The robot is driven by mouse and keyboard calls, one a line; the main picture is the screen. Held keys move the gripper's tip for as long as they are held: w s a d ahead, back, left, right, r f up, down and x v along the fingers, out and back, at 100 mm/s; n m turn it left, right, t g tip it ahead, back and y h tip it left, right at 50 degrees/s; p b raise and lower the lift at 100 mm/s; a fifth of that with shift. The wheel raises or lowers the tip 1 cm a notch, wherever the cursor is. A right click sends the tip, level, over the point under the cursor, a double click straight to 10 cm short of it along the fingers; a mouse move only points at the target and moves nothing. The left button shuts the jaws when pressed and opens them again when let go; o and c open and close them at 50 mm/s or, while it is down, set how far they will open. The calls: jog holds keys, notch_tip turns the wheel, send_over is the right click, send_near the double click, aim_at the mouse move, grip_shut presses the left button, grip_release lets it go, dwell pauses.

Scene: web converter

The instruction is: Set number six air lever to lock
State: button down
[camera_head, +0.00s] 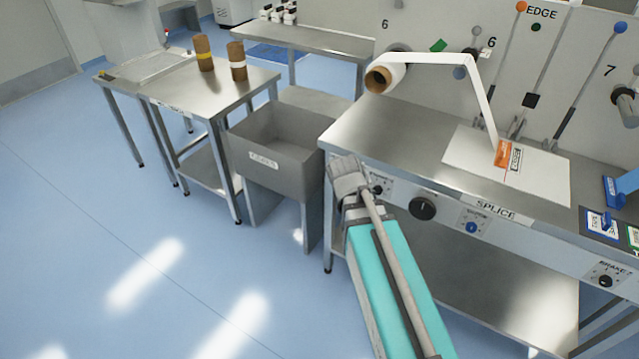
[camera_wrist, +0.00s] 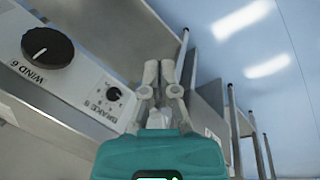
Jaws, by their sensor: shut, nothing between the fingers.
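My gripper (camera_head: 346,168) is shut and empty in front of the splice bench's left front corner. In the wrist view its two fingers (camera_wrist: 160,72) point up and away, beside the front panel. In the head view, a small grey lever-like part (camera_head: 476,33) sits on the upright panel beside a "6" label, partly behind the paper web. I cannot read its setting or tell for sure that it is the number six air lever. The BRAKE 6 knob (camera_wrist: 114,94) and the black WIND 6 knob (camera_wrist: 47,47) are left of the fingers in the wrist view.
The splice bench (camera_head: 400,133) carries a white sheet (camera_head: 535,180). A paper roll (camera_head: 385,78) feeds a web down to it. Long rods with an orange ball (camera_head: 521,6) and a blue ball (camera_head: 621,27) stand behind. A grey bin (camera_head: 262,160) is left; floor there is clear.

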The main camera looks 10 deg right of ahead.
jog(key=w+a+f+n+t+h+b, duration=0.25)
jog(key=w+f+h+b, duration=0.2)
jog(key=w+b, duration=0.35)
jog(key=w+a+f+n+t+h+b, duration=0.15)
jog(key=w+f+n+h+b, duration=0.35)
jog(key=b, duration=0.5)
jog(key=w+a+f+n+t+h+b, duration=0.1)
jog(key=w+a+n+t+h+b, duration=0.1)
jog(key=w+a+t+b, duration=0.2)
jog(key=w+a+f+n+t+h+b, duration=0.1)
jog(key=w+a+n+t+b, duration=0.2)
jog(key=a+b, duration=0.6)
jog(key=shift+w+a+f+n+t+h+b, duration=0.35)
jog(key=shift+w+t+b, duration=0.15)
jog(key=shift+b, duration=0.35)
jog(key=s+d+r+p+x, duration=0.1)
jog(key=p+x, duration=0.3)
jog(key=x, duration=0.8)
jog(key=shift+s+d+r, duration=0.25)
jog(key=shift+d+r, duration=0.1)
jog(key=shift+d, duration=0.05)
